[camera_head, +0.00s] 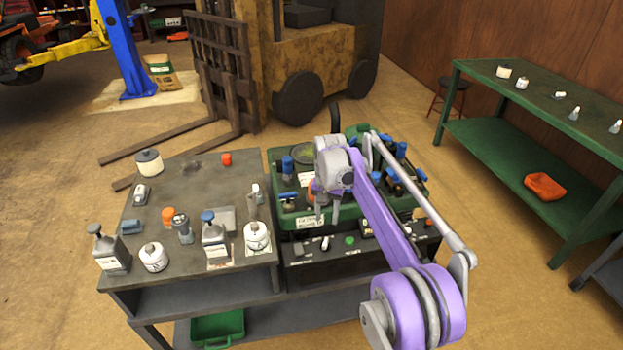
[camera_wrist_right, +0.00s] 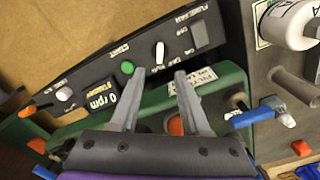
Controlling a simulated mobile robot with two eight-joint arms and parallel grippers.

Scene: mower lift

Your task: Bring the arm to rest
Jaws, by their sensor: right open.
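My right arm, purple and grey, reaches in from the lower right in the head view, and its right gripper (camera_head: 328,212) points down over the green machine (camera_head: 291,222). In the right wrist view, the two grey fingers of this gripper (camera_wrist_right: 160,73) are apart with nothing held between them. The fingers show in front of the green casing and the dark control panel (camera_wrist_right: 85,82), which has a green button (camera_wrist_right: 127,67), a white switch (camera_wrist_right: 159,52) and a "0 rpm" display (camera_wrist_right: 103,100). Whether the fingers touch the machine cannot be told. My left gripper is not in view.
The grey workbench (camera_head: 190,180) left of the machine holds several bottles and jars, including a white jar (camera_head: 257,237) close to the machine. A forklift (camera_head: 300,60) stands behind. A green table (camera_head: 500,90) stands at right, with open floor between it and the machine.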

